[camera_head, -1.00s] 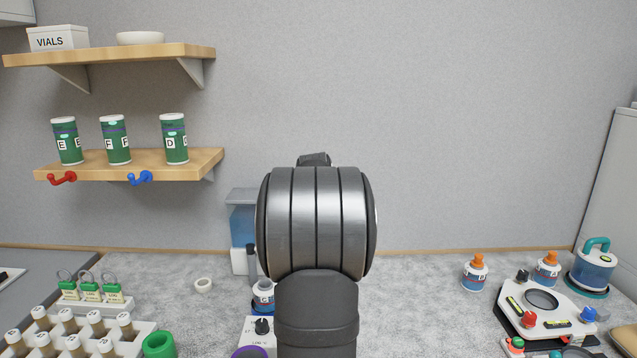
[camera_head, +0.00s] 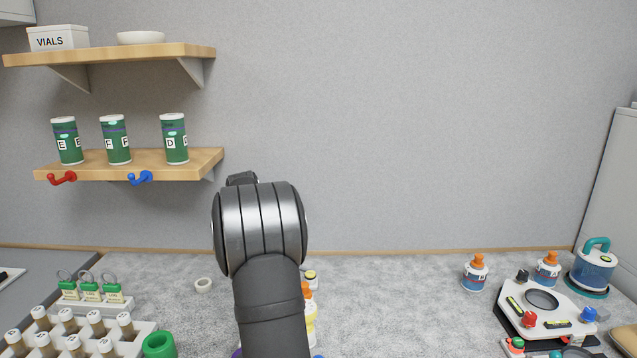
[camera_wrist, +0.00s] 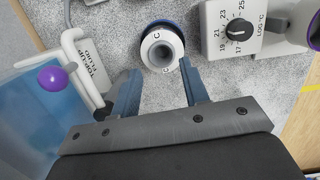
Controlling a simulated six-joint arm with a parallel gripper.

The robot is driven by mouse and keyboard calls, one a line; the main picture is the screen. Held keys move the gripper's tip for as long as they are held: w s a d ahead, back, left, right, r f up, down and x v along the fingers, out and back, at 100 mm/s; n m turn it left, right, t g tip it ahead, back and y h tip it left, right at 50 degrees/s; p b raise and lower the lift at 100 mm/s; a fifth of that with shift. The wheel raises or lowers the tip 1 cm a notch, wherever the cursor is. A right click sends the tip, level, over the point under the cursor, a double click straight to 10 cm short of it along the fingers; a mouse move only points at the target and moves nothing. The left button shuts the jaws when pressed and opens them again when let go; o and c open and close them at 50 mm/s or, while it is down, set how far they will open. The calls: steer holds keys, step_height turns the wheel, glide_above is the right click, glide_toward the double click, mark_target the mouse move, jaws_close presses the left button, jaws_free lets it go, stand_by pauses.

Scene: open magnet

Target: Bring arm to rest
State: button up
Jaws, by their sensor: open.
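My arm rises in the middle of the head view and hides its own gripper there. My gripper (camera_wrist: 157,72) shows in the wrist view with its two blue-grey fingers apart and nothing between them.
The wrist view shows a dial box (camera_wrist: 236,32) right and a blue fluid container (camera_wrist: 40,115) with a purple ball left. The head view shows a vial rack (camera_head: 75,335), green canisters (camera_head: 115,140) on a shelf, and a white device (camera_head: 545,310) right.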

steer(key=shift+f, duration=1.45)
steer(key=o, duration=0.4)
steer(key=shift+r, duration=0.15)
steer(key=shift+c, duration=0.2)
steer(key=o, duration=0.9)
steer(key=r+y, duration=0.1)
steer(key=r, duration=0.2)
steer(key=w+d+r+t, duration=0.1)
steer(key=r, duration=0.2)
steer(key=w+d+r+t+y, duration=0.1)
steer(key=r, duration=0.2)
steer(key=shift+r+y, duration=0.3)
steer(key=shift+o, duration=0.2)
step_height(320, 180, up, 9)
steer(key=d+t+y, duration=0.2)
steer(key=x, duration=1)
steer(key=shift+w, duration=0.4)
steer(key=shift+r, duration=0.25)
